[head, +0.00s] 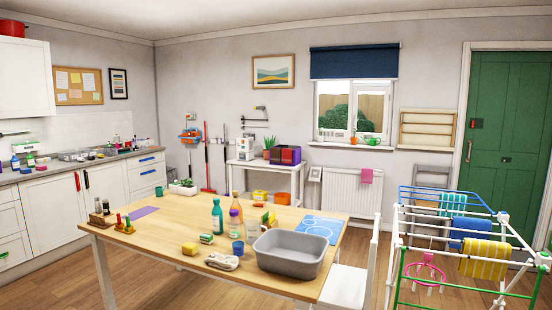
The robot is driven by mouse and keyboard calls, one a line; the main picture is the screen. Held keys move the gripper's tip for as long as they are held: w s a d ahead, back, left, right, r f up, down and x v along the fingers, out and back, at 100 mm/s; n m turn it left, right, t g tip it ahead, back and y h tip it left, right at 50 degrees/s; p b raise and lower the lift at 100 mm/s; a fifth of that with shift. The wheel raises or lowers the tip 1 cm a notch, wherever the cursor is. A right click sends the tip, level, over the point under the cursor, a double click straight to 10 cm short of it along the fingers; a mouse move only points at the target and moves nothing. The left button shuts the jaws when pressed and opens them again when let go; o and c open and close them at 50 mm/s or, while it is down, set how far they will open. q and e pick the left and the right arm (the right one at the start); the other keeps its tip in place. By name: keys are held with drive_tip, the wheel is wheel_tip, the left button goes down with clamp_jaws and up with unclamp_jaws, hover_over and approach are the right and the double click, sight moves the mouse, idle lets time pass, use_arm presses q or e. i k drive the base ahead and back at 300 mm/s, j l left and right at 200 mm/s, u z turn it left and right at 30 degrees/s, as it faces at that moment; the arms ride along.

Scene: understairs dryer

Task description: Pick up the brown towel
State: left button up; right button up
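I cannot make out a brown towel in the head view. Cloths hang on the drying rack (400,240) at the right: a striped yellow cloth (484,259), a blue cloth (470,236) and a teal cloth (452,204). Neither of my grippers shows in this view.
A wooden table (160,238) stands in front, with a grey basin (290,254), bottles, a blue cup (238,248) and sponges on it. A white chair (345,285) stands between table and rack. A counter runs along the left wall. A green door (506,130) is behind the rack.

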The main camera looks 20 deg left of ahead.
sight(275, 153)
drive_tip(key=i+j+u, duration=0.6)
drive_tip(key=u, duration=0.25)
drive_tip(key=i+u, duration=0.4)
drive_tip(key=i+j+u, duration=0.6)
drive_tip(key=i+u, duration=0.85)
drive_tip(key=i+j, duration=0.1)
drive_tip(key=i, duration=0.7)
drive_tip(key=i+j+z, duration=0.15)
drive_tip(key=i, duration=0.7)
drive_tip(key=i+l+z, duration=0.15)
drive_tip(key=i+z, duration=0.15)
drive_tip(key=i, duration=0.6)
drive_tip(key=i+z, duration=0.35)
drive_tip(key=i, duration=0.55)
drive_tip(key=i+z, duration=0.3)
drive_tip(key=i, duration=0.2)
drive_tip(key=i+j+z, duration=0.3)
drive_tip(key=i, duration=0.2)
drive_tip(key=i+j+z, duration=0.3)
drive_tip(key=i, duration=0.15)
drive_tip(key=i+l+z, duration=0.4)
drive_tip(key=i+z, duration=0.4)
drive_tip(key=i, duration=0.25)
drive_tip(key=i+z, duration=0.4)
drive_tip(key=i, duration=0.15)
drive_tip(key=i+z, duration=0.15)
drive_tip(key=i, duration=0.7)
drive_tip(key=i+j+z, duration=0.15)
drive_tip(key=i, duration=0.7)
